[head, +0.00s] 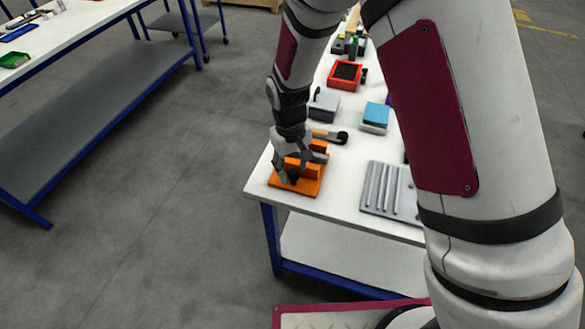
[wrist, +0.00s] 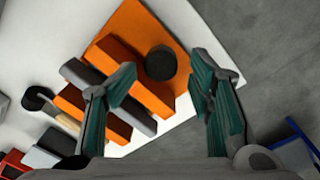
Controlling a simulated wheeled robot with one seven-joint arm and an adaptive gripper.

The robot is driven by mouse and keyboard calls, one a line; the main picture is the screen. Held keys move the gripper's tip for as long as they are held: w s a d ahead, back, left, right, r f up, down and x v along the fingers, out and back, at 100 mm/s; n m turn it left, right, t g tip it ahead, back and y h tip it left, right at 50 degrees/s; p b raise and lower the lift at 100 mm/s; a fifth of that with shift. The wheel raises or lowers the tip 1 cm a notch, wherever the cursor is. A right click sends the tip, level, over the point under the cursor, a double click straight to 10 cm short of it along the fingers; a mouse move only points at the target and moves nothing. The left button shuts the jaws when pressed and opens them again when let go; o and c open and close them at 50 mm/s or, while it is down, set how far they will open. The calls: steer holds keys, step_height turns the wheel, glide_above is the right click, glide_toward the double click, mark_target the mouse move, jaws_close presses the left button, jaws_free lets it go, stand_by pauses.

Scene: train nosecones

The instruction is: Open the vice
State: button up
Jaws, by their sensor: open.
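The orange vice (head: 309,187) sits at the near left corner of the white table in the head view. My gripper (head: 294,171) is over it, pointing down and covering part of it. In the wrist view the vice (wrist: 132,30) shows orange blocks and grey bars on an orange plate. Its round black knob (wrist: 160,63) shows between and just beyond the fingertips of my open gripper (wrist: 164,82). The left finger overlaps the vice's blocks in the picture. I cannot tell whether either finger touches the vice or the knob.
A black-headed tool with a wooden handle (head: 329,135) lies behind the vice. A grey ribbed plate (head: 388,188) is to its right. Grey, blue and red boxes stand farther back on the white table (head: 345,165). Open floor (head: 180,220) lies left of the table.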

mark_target(292, 172)
steer(key=r, duration=0.6)
steer(key=shift+s+a+r, duration=0.1)
steer(key=shift+a+r, duration=0.1)
steer(key=shift+r, duration=0.15)
